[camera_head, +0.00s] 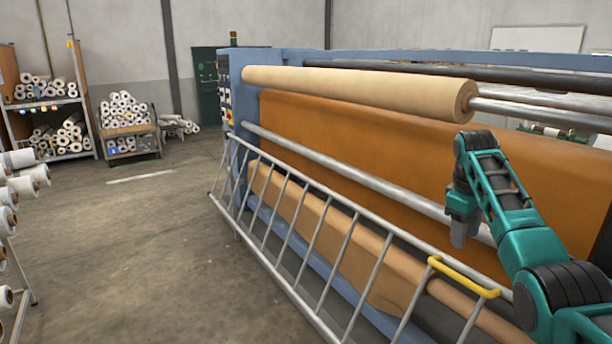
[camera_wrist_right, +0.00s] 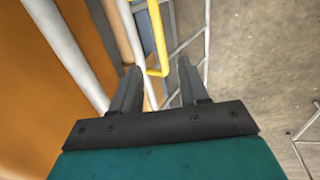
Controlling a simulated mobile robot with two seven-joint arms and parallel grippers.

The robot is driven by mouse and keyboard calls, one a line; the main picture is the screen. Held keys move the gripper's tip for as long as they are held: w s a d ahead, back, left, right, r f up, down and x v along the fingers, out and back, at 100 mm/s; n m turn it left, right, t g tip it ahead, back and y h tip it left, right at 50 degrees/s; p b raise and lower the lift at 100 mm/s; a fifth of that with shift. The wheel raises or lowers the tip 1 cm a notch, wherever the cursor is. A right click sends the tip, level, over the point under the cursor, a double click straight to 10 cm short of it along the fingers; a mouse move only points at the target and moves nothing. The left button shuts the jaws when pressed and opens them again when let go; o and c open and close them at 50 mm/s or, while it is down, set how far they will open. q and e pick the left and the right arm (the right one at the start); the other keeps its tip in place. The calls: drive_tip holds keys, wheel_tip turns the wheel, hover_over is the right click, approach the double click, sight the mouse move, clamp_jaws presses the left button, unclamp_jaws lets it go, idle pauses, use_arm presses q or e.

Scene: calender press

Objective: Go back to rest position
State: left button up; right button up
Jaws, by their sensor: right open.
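My right arm comes in from the lower right in the head view. Its gripper (camera_head: 459,232) points down in front of the press, above the slanted metal guard rail. In the right wrist view the two dark fingers of the right gripper (camera_wrist_right: 157,88) stand apart with nothing held between them. The yellow handle (camera_wrist_right: 155,45) on the rail lies beyond the fingers there, apart from them as far as I can tell. In the head view the yellow handle (camera_head: 463,277) sits at the rail's top, below the gripper. My left gripper is not in view.
The calender press, with its blue frame (camera_head: 238,100), a tan roll (camera_head: 350,90) and an orange sheet (camera_head: 390,145), fills the right side. The metal guard rail (camera_head: 290,168) runs along its front. Racks of rolls (camera_head: 45,100) stand at left. The concrete floor (camera_head: 130,240) between is clear.

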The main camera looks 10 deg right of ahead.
drive_tip(key=s+a+f+t, duration=0.1)
drive_tip(key=s+a+f, duration=0.5)
drive_tip(key=f, duration=0.4)
drive_tip(key=s+a+f, duration=0.4)
drive_tip(key=s+f, duration=0.3)
drive_tip(key=f, duration=0.3)
drive_tip(key=s+a+r+m+t+y, duration=0.15)
drive_tip(key=s+a, duration=0.35)
drive_tip(key=s, duration=0.8)
drive_tip(key=s+a+m+y, duration=0.15)
drive_tip(key=s+a, duration=0.25)
drive_tip(key=s, duration=0.8)
drive_tip(key=w+a+f+t+y, duration=0.1)
drive_tip(key=w+a+f+t, duration=0.2)
drive_tip(key=w+f+t, duration=0.4)
drive_tip(key=shift+w+f, duration=0.35)
drive_tip(key=shift+f, duration=0.65)
